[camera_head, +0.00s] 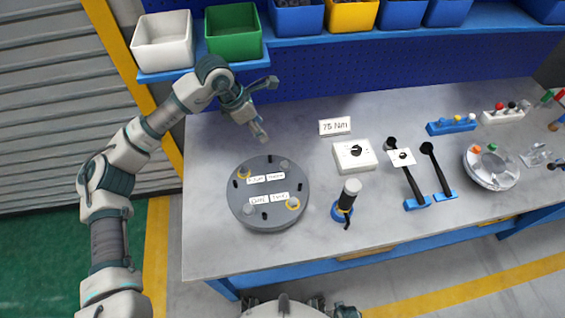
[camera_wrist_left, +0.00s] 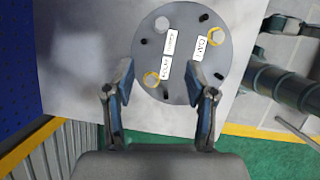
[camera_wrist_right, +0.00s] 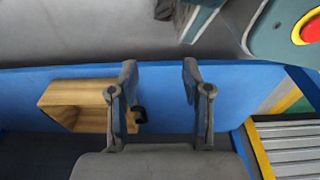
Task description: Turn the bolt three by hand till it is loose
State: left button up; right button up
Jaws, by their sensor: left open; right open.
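The round grey flanged shell (camera_head: 232,208) lies on the bench, with dark studs, light round caps, two yellow rings and white labels on top. The label print is too small to tell which bolt is three. My left gripper (camera_head: 264,108) is open and empty above the bench, behind the shell and apart from it. In the left wrist view the shell (camera_wrist_left: 182,72) shows beyond the open left fingers (camera_wrist_left: 160,82), with a yellow ring (camera_wrist_left: 151,79) between them. My right gripper (camera_wrist_right: 160,78) is open and empty in its wrist view, by the blue bench edge.
A black-and-white tool (camera_head: 347,196) stands in a blue holder right of the shell. Further right are a white dial box (camera_head: 353,156), a "75 Nm" sign (camera_head: 334,127) and black-handled tools (camera_head: 437,170). Bins (camera_head: 233,32) line the back shelf.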

pick_arm(q)
notch_tip(320, 180, down, 4)
jog(key=b, duration=0.2)
send_near(284, 164)
jog(key=b+x, duration=0.1)
jog(key=x, duration=0.6)
jog(key=shift+w+d+f, duration=0.1)
jog(key=shift+f, duration=0.1)
jog(key=shift+w+d+f, duration=0.1)
jog(key=shift+d+f, duration=0.05)
jog(key=shift+f, duration=0.3)
pick_arm(e)
jog(key=w+r, duration=0.4)
jog(key=r, duration=0.2)
jog(key=shift+a, duration=0.35)
jog(key=shift+f, duration=0.1)
pick_arm(q)
grip_shut()
pick_arm(e)
jog(key=shift+s, duration=0.15)
